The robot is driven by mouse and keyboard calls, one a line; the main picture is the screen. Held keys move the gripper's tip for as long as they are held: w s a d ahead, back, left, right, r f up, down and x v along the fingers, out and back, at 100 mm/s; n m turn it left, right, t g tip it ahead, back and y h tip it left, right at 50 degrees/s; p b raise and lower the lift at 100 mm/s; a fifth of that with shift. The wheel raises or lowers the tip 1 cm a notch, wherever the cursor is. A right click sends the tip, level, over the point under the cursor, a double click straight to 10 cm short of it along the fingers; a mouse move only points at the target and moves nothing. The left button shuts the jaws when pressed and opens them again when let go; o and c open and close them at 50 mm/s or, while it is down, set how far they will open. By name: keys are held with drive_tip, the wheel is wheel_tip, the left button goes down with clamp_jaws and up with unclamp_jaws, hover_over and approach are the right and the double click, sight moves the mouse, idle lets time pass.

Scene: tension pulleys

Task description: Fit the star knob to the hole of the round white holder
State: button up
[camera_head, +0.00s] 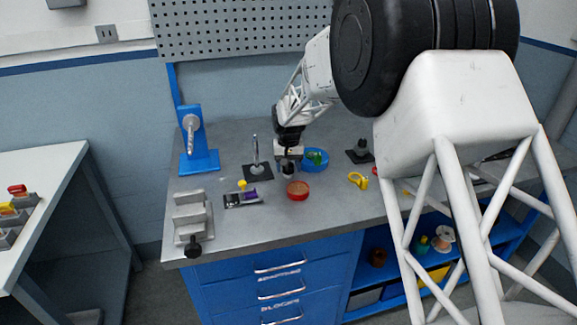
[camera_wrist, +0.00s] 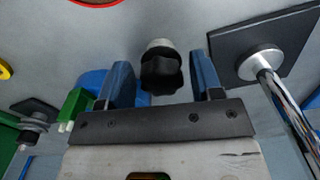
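A black star knob (camera_wrist: 161,75) shows in the wrist view between the two blue fingers of my gripper (camera_wrist: 163,62), with a gap on each side. A pale round piece (camera_wrist: 160,44) shows at the knob's far end; I cannot tell whether it belongs to the knob or lies beneath it. In the head view my gripper (camera_head: 289,158) points down over the bench, and the knob is a small dark shape (camera_head: 288,169) below it. The gripper is open and holds nothing. I cannot surely identify the round white holder; a pale round part (camera_head: 190,122) sits on the blue stand (camera_head: 199,160).
A rod on a black plate (camera_head: 262,172) stands close left of my gripper. A blue dish (camera_head: 318,165) is right, and a red dish (camera_head: 298,191) in front. A yellow clamp (camera_head: 358,181), a grey vise (camera_head: 190,216) and a black-based post (camera_head: 361,157) stand around.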

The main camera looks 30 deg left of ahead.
drive_tip(key=shift+o, duration=0.5)
drive_tip(key=shift+r, duration=0.15)
drive_tip(key=shift+r, duration=3.8)
drive_tip(key=shift+d, duration=0.1)
